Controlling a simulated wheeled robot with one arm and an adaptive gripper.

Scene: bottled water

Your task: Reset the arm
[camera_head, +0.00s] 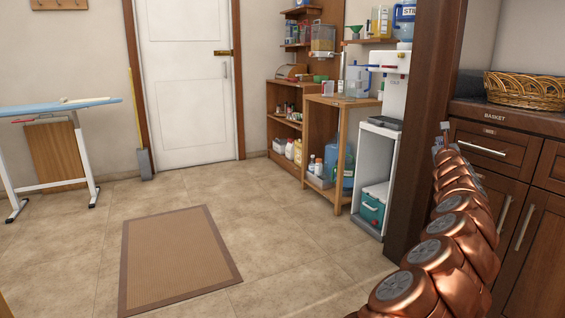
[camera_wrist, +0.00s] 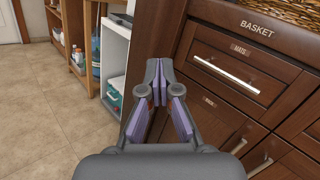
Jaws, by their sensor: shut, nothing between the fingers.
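My arm (camera_head: 450,230), copper-coloured with grey joint caps, reaches from the bottom right of the head view away toward the cabinets. My gripper (camera_head: 443,138) is at its far end, small in that view. In the wrist view my gripper (camera_wrist: 158,72) has purple-lined fingers whose tips meet, and it is shut and empty. It points at the gap between the brown post and the drawer cabinet (camera_wrist: 235,70), seemingly in the air. Whether it touches the cabinet is hard to tell.
The drawer cabinet (camera_head: 495,155) with a wicker basket (camera_head: 525,91) on top stands close at right. A brown post (camera_head: 425,130) is beside my arm. A white water dispenser (camera_head: 395,85) and wooden shelves (camera_head: 338,110) stand beyond. The floor around the mat (camera_head: 175,258) is clear.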

